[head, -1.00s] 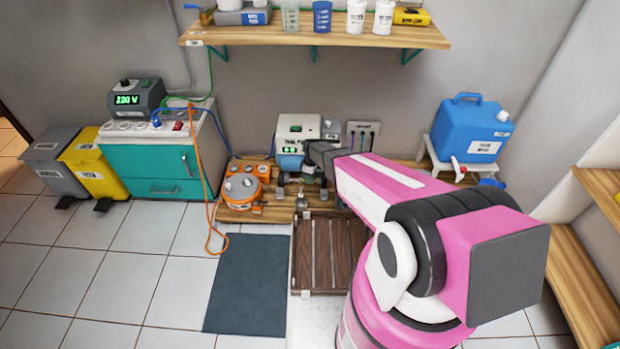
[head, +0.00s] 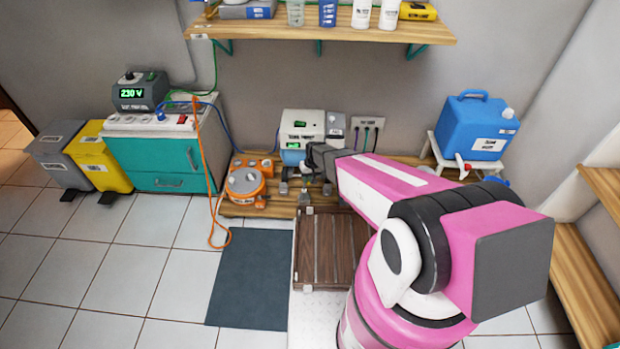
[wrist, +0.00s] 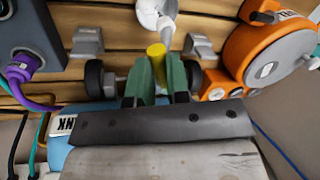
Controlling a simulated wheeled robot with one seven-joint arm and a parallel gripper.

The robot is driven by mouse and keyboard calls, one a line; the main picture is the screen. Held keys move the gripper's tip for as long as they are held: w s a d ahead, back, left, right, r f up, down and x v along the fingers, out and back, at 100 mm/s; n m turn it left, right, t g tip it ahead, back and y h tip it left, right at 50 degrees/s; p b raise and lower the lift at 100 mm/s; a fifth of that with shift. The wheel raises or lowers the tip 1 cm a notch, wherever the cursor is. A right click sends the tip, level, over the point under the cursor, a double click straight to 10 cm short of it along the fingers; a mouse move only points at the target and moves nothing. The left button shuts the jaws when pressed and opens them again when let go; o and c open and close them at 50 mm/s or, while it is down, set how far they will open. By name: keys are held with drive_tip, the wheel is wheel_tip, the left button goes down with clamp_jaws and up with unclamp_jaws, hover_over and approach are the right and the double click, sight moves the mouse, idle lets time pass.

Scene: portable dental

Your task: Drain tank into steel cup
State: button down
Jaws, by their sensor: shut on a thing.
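My gripper (wrist: 160,82) is shut on a yellow lever (wrist: 156,58), which stands between its green fingers in the wrist view. In the head view my gripper (head: 326,172) is at the front of the white unit (head: 303,122) with a green display; its fingertips are mostly hidden. The blue tank (head: 291,158) sits low on that unit, partly behind my gripper. Part of its blue side with a label shows at lower left in the wrist view (wrist: 66,124). A pale round object (wrist: 150,14), perhaps the steel cup, is just beyond the lever; I cannot tell for certain.
Grey brackets (wrist: 88,42) flank the lever on the wooden board. An orange round device (head: 245,182) stands left, with an orange cable (head: 208,190) hanging nearby. A blue canister (head: 478,128) stands right. A shelf (head: 340,32) runs above.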

drive_tip(key=shift+s+a+m+t, duration=0.15)
drive_tip(key=shift+a+m, duration=0.25)
drive_tip(key=shift+m, duration=0.6)
drive_tip(key=shift+s+a+m+t, duration=0.15)
drive_tip(key=shift+a+m, duration=0.2)
drive_tip(key=shift+m, duration=0.65)
drive_tip(key=shift+w, duration=0.15)
drive_tip(key=c, duration=1.1)
unclamp_jaws()
wheel_tip(320, 180, up, 11)
drive_tip(key=d, duration=0.2)
drive_tip(key=shift+f, duration=0.2)
